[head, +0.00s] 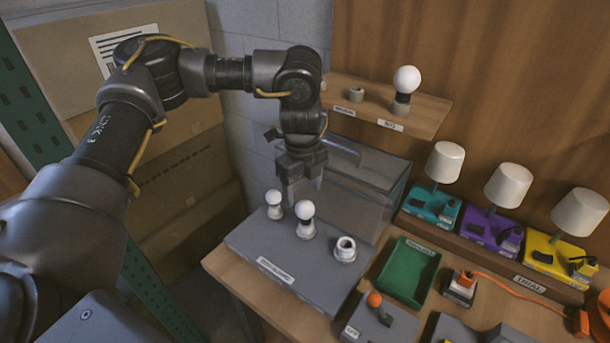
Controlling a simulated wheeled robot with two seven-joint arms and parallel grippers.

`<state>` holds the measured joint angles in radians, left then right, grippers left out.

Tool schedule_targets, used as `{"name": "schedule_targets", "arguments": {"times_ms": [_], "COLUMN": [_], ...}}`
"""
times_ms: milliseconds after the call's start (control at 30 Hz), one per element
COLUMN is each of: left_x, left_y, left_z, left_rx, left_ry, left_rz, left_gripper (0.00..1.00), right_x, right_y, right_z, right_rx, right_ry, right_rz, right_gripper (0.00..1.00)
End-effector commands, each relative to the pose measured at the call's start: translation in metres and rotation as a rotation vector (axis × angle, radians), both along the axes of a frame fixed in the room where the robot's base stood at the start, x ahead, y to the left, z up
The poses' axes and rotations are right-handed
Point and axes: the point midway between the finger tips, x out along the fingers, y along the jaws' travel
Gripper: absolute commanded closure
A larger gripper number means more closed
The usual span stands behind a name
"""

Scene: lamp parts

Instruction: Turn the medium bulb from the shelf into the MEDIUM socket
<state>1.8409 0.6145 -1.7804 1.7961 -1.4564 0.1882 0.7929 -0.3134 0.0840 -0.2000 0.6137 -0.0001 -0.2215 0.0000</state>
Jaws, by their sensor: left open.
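A white bulb (305,210) stands upright in the middle socket of the grey board (262,245); whether it is fully seated I cannot tell. A smaller bulb (274,198) stands in the socket to its left. The right socket (345,249) is empty. On the wooden shelf (432,113), the left holder (356,93) is empty and a larger bulb (406,80) stands in the right holder. The shelf labels are too small to read surely. My left gripper (303,188) points down, open and empty, just above the middle bulb. My right gripper is out of view.
A grey translucent box (355,180) stands close behind the board. A green tray (408,272) and an orange-knobbed lever (375,300) are to the right. Three lamps on teal (432,205), purple (490,232) and yellow (555,255) bases line the back. An orange cable (520,288) crosses the right.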

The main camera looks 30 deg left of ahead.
Motion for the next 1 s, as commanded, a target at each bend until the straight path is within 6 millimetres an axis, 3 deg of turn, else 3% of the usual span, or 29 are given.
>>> {"name": "schedule_targets", "arguments": {"times_ms": [200, 400, 800, 1000], "left_x": [0.000, 0.002, 0.002, 0.002], "left_y": [-0.001, -0.002, -0.003, -0.003], "left_z": [-0.037, -0.061, -0.070, -0.070], "left_rx": [0.001, 0.001, 0.000, 0.000], "left_ry": [0.003, 0.002, -0.001, -0.001], "left_rz": [-0.003, -0.003, -0.004, -0.004], "left_gripper": [0.34, 0.34, 0.34, 0.57], "right_x": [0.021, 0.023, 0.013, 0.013], "right_y": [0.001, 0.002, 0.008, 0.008], "right_z": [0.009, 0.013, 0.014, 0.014], "right_rx": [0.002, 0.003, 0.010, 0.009], "right_ry": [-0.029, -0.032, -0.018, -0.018], "right_rz": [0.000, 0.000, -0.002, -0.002], "right_gripper": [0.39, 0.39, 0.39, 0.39]}}
